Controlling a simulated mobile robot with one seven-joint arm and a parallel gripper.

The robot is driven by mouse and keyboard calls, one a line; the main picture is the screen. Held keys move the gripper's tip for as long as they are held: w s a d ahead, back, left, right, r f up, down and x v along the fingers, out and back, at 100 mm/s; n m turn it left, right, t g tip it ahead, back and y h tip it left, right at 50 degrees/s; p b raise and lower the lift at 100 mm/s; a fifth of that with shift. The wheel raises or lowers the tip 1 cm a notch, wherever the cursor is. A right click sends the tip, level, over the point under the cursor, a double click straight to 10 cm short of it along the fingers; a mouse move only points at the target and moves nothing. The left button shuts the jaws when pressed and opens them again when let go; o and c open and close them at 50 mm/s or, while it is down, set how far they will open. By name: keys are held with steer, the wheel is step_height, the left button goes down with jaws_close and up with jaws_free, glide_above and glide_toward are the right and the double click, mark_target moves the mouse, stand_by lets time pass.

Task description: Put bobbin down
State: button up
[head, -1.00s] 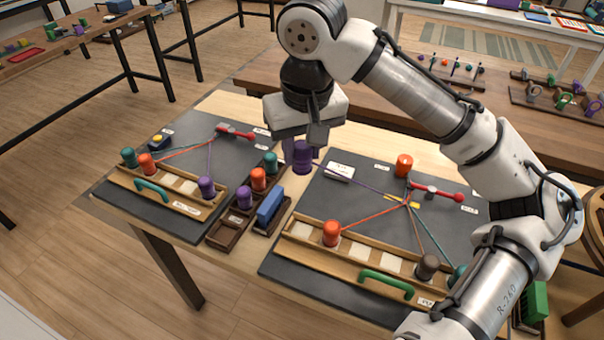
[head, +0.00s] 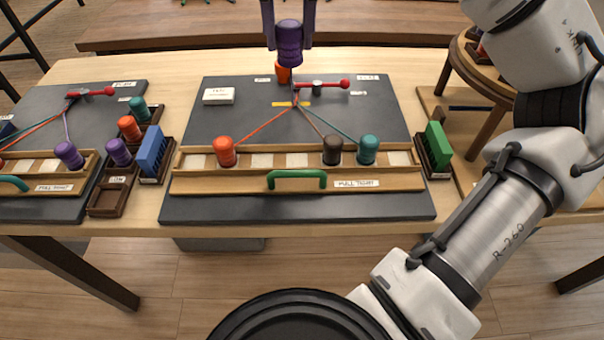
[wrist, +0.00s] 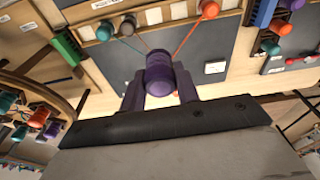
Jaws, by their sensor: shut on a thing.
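My gripper (head: 289,35) is shut on a purple bobbin (head: 289,52), held above the far edge of the braiding board (head: 400,205). The held bobbin also shows between the fingers in the wrist view (wrist: 160,82). Behind and below it in the head view is an orange bobbin (head: 283,74), partly hidden. In the board's wooden rack (head: 200,184) stand an orange bobbin (head: 225,151) at left and a dark brown bobbin (head: 332,150) and a teal bobbin (head: 368,149) at right. Pale empty places show between and beside them. Cords run from these to the red-handled clamp (head: 322,87).
A green handle (head: 296,179) fronts the rack. A white labelled box (head: 218,96) sits at the board's back left. A green block (head: 438,142) stands at right, near a round stool (head: 480,70).

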steer(key=shift+s+d+f, duration=0.15)
steer(key=shift+d+f, duration=0.15)
steer(key=shift+f, duration=0.05)
step_height(320, 180, down, 19)
steer(key=shift+f+b, duration=0.15)
steer(key=shift+b, duration=1.1)
steer(key=shift+f, duration=0.1)
steer(key=shift+f, duration=0.25)
steer(key=o, duration=1)
steer(key=shift+r, duration=0.1)
steer(key=r, duration=0.4)
steer(key=s+r+p, duration=0.1)
steer(key=r, duration=0.7)
steer(key=shift+s+r, duration=0.2)
steer(key=shift+s, duration=0.15)
